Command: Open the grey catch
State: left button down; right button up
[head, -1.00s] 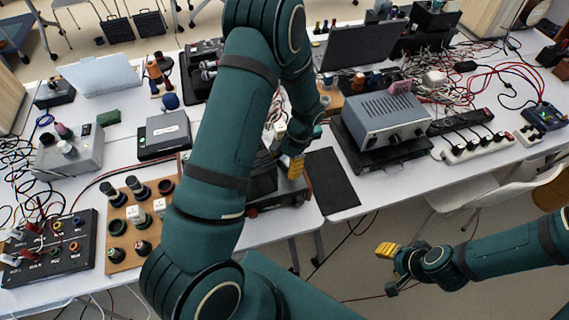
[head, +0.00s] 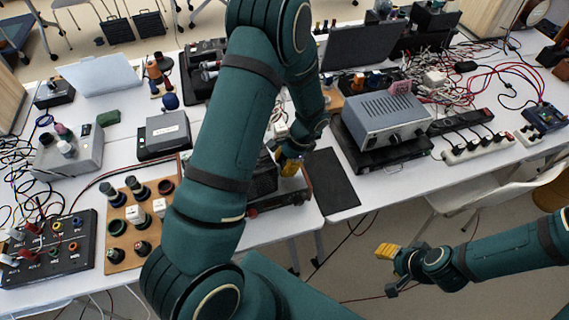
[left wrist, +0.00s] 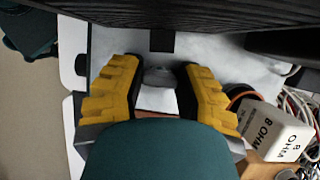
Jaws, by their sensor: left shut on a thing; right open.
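In the head view my left gripper (head: 288,165) is at the dark device (head: 282,200) at the table's front edge, its yellow fingers partly hidden by my wrist. In the left wrist view the two yellow fingers (left wrist: 158,88) stand on either side of a small rounded grey piece, the grey catch (left wrist: 158,76), and are shut on it. The catch cannot be made out in the head view. My right gripper (head: 388,252) is open and empty, low at the right, off the table and away from the device.
A white block marked 8 OHM (left wrist: 273,133) and cables lie right of the fingers in the wrist view. A black mat (head: 331,180) lies right of the device. A grey instrument (head: 383,118) stands behind the mat. A wooden terminal board (head: 127,262) is at the left.

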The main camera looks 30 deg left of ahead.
pick_arm(q)
jog(key=c, duration=0.6)
grip_release()
jog(key=v, duration=1.2)
jog(key=shift+f, duration=0.1)
